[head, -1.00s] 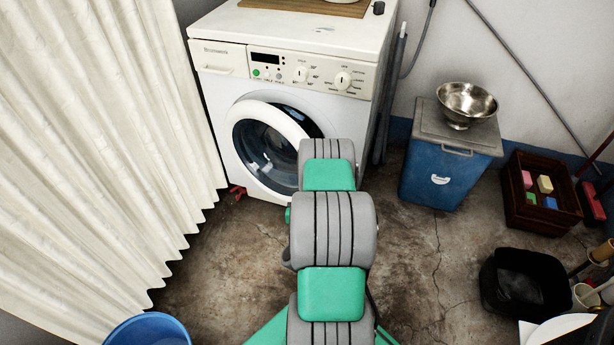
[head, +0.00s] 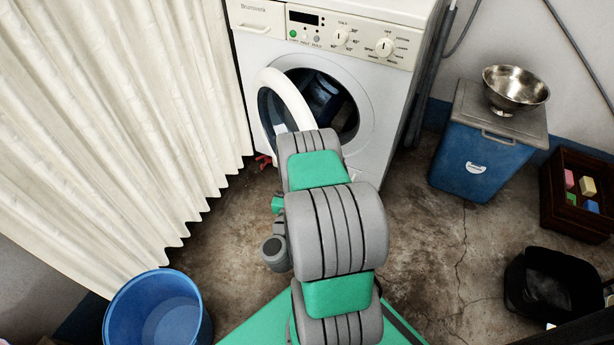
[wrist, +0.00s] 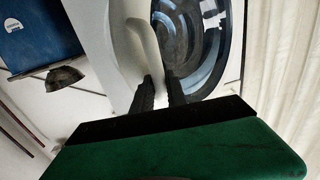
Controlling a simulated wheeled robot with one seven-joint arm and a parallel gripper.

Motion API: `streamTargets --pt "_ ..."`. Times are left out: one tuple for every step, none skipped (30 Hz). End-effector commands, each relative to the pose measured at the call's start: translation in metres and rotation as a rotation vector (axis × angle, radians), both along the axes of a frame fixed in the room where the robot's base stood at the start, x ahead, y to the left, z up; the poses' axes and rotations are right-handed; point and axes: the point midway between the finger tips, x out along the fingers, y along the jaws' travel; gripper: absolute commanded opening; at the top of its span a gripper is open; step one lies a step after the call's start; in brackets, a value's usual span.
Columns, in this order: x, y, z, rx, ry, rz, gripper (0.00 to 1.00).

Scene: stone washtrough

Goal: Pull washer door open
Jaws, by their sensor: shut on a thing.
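The washing machine (head: 385,75) is white, with its round door (head: 290,92) swung partly open toward the left. The dark drum opening (head: 345,112) shows to the right of the door's white rim. In the wrist view the door's blue-tinted glass (wrist: 210,62) and pale rim are close up. My gripper (wrist: 160,88) is shut on the door's rim, its two dark fingers on either side of it. In the head view my arm hides the fingers and the lower part of the door.
A pale curtain (head: 130,120) hangs left of the machine. A blue bucket (head: 158,312) stands at lower left. A blue bin (head: 475,165) with a metal bowl (head: 514,90), a wooden crate (head: 575,225) and a black tub (head: 520,295) stand at right. Bare floor lies between.

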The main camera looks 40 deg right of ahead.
Motion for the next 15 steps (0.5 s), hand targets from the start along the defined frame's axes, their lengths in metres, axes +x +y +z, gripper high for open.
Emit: streamTargets --pt "0.0046 -0.0007 0.004 -0.006 -0.008 0.006 0.0" --pt "0.0047 -0.0009 0.0042 -0.006 -0.008 0.006 0.0" --pt "0.0047 -0.001 0.0043 -0.006 -0.009 0.006 0.0" --pt "0.0049 -0.001 0.0044 -0.007 -0.01 0.006 0.0" --pt "0.0049 -0.0011 0.0045 -0.007 -0.01 0.006 0.0" --pt "0.005 -0.0012 0.0046 -0.007 -0.01 0.006 0.0" --pt "0.005 -0.0013 0.0047 -0.008 -0.01 0.006 0.2" --pt "0.005 -0.0014 0.0048 -0.008 -0.01 0.006 0.22" --pt "0.0048 -0.0015 0.0049 -0.008 -0.01 0.005 0.26" --pt "0.0048 -0.0016 0.0049 -0.008 -0.01 0.005 0.28" --pt "0.0046 -0.0017 0.0049 -0.008 -0.01 0.004 0.31" --pt "0.0044 -0.0018 0.0049 -0.008 -0.01 0.003 0.34" --pt "0.004 -0.0021 0.0049 -0.008 -0.01 0.002 0.36" --pt "0.0038 -0.0024 0.0048 -0.008 -0.01 0.001 0.38" --pt "0.0034 -0.0028 0.0047 -0.008 -0.01 0.0 0.38"
